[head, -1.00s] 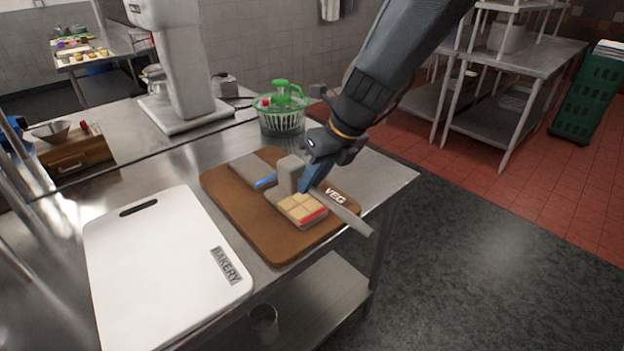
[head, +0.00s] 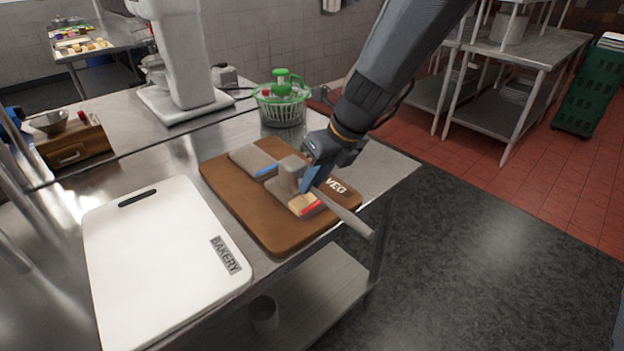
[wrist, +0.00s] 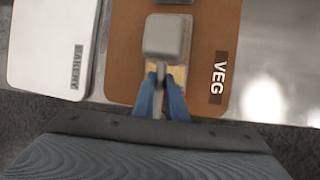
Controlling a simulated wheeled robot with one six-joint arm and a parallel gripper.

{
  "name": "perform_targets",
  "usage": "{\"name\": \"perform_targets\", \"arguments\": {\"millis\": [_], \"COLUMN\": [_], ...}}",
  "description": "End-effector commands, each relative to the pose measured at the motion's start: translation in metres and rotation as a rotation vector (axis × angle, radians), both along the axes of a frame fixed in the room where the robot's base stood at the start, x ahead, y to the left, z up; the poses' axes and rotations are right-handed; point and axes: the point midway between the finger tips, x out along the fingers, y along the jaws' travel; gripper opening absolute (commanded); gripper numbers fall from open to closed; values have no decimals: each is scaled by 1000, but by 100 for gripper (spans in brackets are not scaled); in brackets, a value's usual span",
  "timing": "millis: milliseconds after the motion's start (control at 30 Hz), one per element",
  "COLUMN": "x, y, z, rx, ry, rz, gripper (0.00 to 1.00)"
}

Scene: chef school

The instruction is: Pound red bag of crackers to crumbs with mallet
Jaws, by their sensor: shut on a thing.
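The red bag of crackers (head: 306,205) lies on the brown VEG board, with a red strip along its near edge and tan crackers showing at that end. A grey mallet (head: 289,171) has its block head over the bag's left part, hiding much of it. Whether the head touches the bag is unclear. My gripper (head: 311,180), with blue fingers, is shut on the mallet's handle, which points to the lower right. In the wrist view, the mallet head (wrist: 167,38) is ahead of the fingers, with a little tan cracker (wrist: 179,75) beside the handle.
A grey bag with a blue strip (head: 253,160) lies behind on the brown board (head: 232,190). A white BAKERY board (head: 160,260) is to the left. A green-topped basket (head: 282,105) and a mixer (head: 185,70) stand behind. The table's right edge is close to the handle.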

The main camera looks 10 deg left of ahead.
Motion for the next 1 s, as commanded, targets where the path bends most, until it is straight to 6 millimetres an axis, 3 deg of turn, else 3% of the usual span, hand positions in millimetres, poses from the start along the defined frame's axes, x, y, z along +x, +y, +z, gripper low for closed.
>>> {"name": "perform_targets", "arguments": {"millis": [567, 1000], "x": [-1, 0], "y": [0, 0], "z": [58, 59], "rx": [0, 1], "ry": [-1, -1], "rz": [-1, 1], "gripper": [0, 0]}}
